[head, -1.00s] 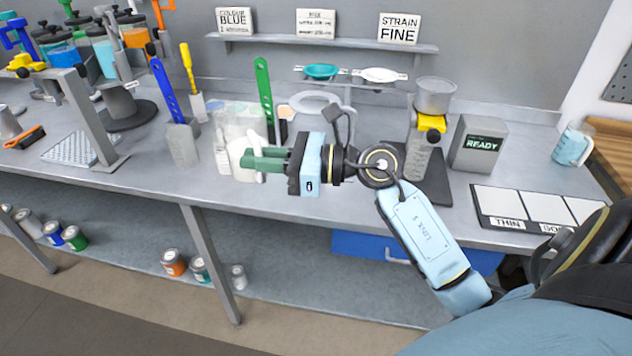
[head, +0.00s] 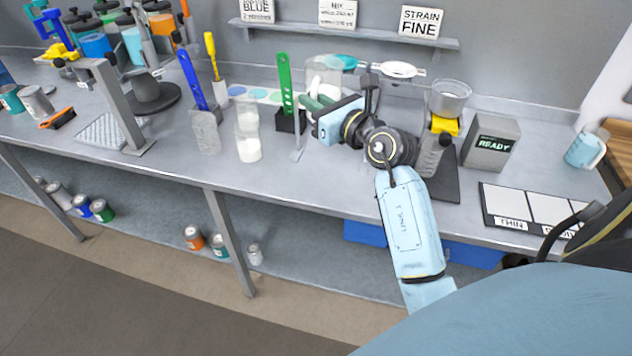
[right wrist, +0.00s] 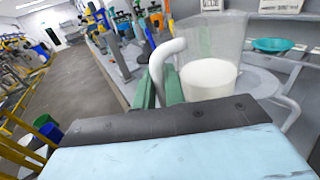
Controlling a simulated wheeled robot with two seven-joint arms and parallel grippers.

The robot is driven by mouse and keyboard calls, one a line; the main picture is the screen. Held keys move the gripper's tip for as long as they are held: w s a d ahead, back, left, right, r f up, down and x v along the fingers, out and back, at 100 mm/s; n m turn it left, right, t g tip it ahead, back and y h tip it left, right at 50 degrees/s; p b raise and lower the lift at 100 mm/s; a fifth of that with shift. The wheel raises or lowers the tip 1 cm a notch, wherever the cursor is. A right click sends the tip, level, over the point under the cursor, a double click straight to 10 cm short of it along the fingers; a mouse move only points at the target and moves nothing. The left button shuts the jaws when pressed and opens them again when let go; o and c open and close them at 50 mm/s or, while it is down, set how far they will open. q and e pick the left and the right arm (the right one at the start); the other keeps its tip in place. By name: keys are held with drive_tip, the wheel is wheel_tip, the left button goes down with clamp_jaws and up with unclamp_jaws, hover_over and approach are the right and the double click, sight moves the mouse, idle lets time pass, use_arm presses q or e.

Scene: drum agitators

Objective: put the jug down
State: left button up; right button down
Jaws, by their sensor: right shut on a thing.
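The jug (head: 324,68) is clear with white contents and a white handle. It is upright at the back of the bench, partly hidden by my right arm in the head view. My right gripper (head: 314,103) has green fingers shut on the jug's handle. In the right wrist view the fingers (right wrist: 158,92) close around the handle and the jug (right wrist: 212,60) shows large. A round grey plate (right wrist: 262,84) lies below or behind the jug; I cannot tell whether the jug touches it. My left gripper is not in view.
A strainer stand with a yellow clamp (head: 445,125) and the READY box (head: 491,143) are to the right.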

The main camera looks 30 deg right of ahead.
drive_tip(key=shift+f+b, duration=4.65)
drive_tip(key=shift+f, duration=6.3)
drive_tip(key=shift+f, duration=0.1)
drive_tip(key=shift+f, duration=0.15)
drive_tip(key=c, duration=1.5)
unclamp_jaws()
drive_tip(key=shift+r, duration=0.2)
drive_tip(key=shift+s+d+b, duration=0.2)
drive_tip(key=shift+s+b, duration=0.05)
drive_tip(key=shift+s, duration=1.75)
drive_tip(key=shift+s+d+b, duration=0.2)
drive_tip(key=shift+s+d, duration=0.05)
drive_tip(key=shift+s, duration=1.7)
drive_tip(key=shift+s+d+b, duration=0.2)
drive_tip(key=shift+s+b, duration=0.05)
drive_tip(key=shift+s, duration=1.75)
